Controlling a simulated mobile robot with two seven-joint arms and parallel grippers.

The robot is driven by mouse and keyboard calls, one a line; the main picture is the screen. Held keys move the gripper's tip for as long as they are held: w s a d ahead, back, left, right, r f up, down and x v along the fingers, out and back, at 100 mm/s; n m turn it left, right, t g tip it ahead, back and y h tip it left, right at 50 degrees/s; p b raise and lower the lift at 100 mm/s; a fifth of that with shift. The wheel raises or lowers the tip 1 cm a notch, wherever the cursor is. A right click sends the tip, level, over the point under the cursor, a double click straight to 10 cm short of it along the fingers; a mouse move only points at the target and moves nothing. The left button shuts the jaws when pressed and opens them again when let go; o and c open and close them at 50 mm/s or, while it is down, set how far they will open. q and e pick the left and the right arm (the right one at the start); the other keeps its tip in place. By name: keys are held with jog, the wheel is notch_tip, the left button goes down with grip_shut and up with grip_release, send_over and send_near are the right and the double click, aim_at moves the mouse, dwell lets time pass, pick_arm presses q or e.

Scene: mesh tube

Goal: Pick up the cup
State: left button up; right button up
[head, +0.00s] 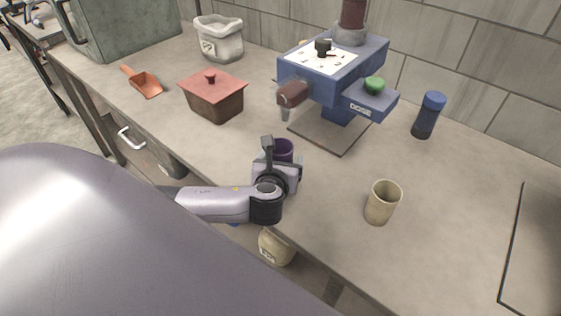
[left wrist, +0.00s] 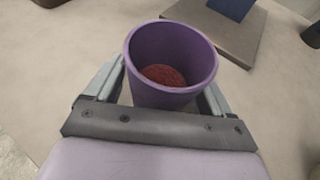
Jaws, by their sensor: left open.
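A purple cup (head: 285,148) stands upright on the counter near its front edge, partly hidden behind my left gripper (head: 281,162). In the left wrist view the purple cup (left wrist: 172,95) fills the middle, with something reddish-brown at its bottom. The fingers of my left gripper are open, one on each side of the cup; whether they touch it I cannot tell. A beige cup (head: 382,202) stands upright on the counter to the right of the gripper. My right gripper is not in view.
A blue coffee machine (head: 335,75) on a dark base plate (head: 328,137) stands behind the purple cup. Counter around the beige cup is clear.

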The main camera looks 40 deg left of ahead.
pick_arm(q)
jog(key=c, duration=1.1)
jog(key=shift+r, duration=0.15)
